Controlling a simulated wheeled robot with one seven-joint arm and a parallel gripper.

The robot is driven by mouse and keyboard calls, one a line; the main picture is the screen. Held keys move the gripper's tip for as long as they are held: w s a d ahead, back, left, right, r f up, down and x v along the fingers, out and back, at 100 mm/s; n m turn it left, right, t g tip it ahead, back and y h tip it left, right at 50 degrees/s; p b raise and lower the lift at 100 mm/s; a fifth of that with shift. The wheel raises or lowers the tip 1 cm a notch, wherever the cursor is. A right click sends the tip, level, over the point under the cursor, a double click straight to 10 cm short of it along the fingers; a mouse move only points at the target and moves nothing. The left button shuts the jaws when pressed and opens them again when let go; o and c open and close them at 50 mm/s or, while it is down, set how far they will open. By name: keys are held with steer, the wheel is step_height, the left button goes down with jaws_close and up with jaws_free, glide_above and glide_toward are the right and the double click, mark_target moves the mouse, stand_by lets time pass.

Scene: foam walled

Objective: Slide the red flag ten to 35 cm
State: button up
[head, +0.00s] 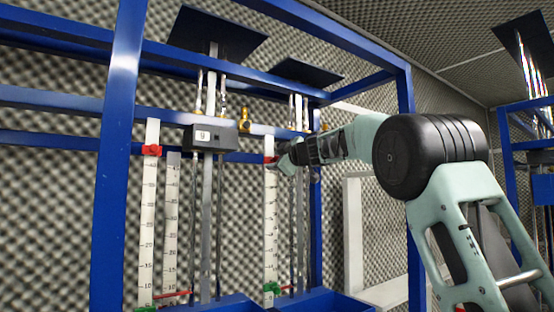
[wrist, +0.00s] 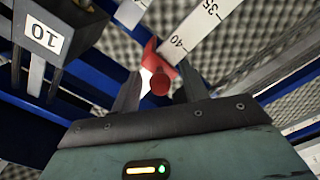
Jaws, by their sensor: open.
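The red flag ten (head: 270,159) sits near the top of the right-hand white scale (head: 270,215) in the head view. In the wrist view the red flag (wrist: 163,66) is on the scale (wrist: 205,28) just past the 40 mark, on the side away from 35. A box labelled 10 (wrist: 52,40) is beside it. My gripper (head: 283,161) is at the flag. In the wrist view my gripper (wrist: 158,84) is open, with a dark finger on either side of the flag's round red knob. I cannot tell whether the fingers touch it.
A dark box labelled 9 (head: 208,138) and another red flag (head: 151,150) on its own scale stand to the left. A green marker (head: 271,287) is low on the right-hand scale. Blue frame posts (head: 117,150) and thin vertical rods (head: 299,200) stand close by.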

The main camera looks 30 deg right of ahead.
jaws_close()
step_height(320, 180, down, 10)
steer(key=b, duration=0.7)
jaws_free()
steer(key=shift+s, duration=0.1)
steer(key=s+b, duration=0.4)
steer(key=s, duration=1.3)
steer(key=shift+s+d, duration=0.15)
steer(key=shift+d, duration=0.15)
